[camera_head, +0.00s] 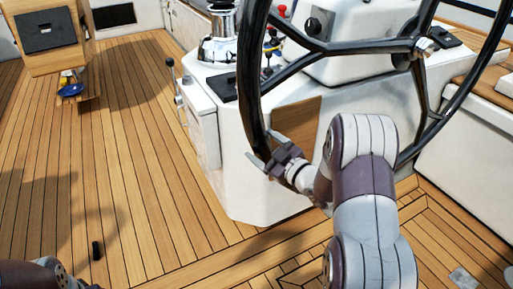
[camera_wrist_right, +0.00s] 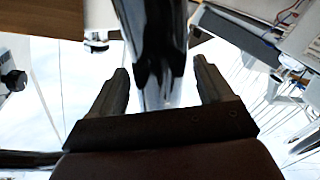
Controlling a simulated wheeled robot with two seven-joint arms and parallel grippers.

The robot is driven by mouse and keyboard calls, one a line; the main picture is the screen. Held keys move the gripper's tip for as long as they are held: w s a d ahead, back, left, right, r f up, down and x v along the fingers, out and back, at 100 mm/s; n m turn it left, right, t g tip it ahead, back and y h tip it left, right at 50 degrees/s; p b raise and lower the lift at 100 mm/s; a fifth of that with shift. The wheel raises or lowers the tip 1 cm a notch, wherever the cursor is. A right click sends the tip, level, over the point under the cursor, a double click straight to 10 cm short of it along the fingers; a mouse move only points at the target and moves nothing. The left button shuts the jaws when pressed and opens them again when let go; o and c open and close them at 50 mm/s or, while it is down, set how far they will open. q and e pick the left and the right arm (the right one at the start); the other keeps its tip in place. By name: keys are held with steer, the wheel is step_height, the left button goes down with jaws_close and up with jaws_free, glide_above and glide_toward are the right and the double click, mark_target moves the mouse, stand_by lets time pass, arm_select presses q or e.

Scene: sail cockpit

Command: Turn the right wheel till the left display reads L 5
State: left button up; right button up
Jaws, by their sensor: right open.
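The large black steering wheel (camera_head: 248,80) stands upright at the right in the head view, with dark spokes meeting at a metal hub. My right gripper (camera_head: 264,150) is at the lower left part of its rim. Its fingers are open, one on each side of the rim. The right wrist view shows the dark, shiny wheel rim (camera_wrist_right: 158,40) running between the two fingers of the right gripper (camera_wrist_right: 161,80), with gaps at both sides. No display reading can be made out. At the bottom left only a piece of my left arm shows.
A white console (camera_head: 250,180) with a lever at its left stands behind the wheel. A chrome winch (camera_head: 219,40) is on it. A wooden cabinet (camera_head: 47,40) stands at the back left. The deck at left is mostly clear.

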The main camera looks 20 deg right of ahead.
steer(key=x, duration=0.3)
steer(key=shift+w, duration=0.1)
steer(key=shift+c, duration=0.3)
steer(key=shift+b, duration=0.3)
steer(key=c, duration=1.3)
steer(key=shift+n, duration=0.7)
steer(key=d+f+b, duration=0.1)
steer(key=f, duration=0.1)
steer(key=d+f+b, duration=0.1)
steer(key=f+b, duration=0.1)
steer(key=f, duration=0.1)
steer(key=d+f+b, duration=0.1)
steer(key=f+b, duration=0.1)
steer(key=f, duration=0.1)
steer(key=shift+w, duration=0.1)
steer(key=shift+r, duration=0.1)
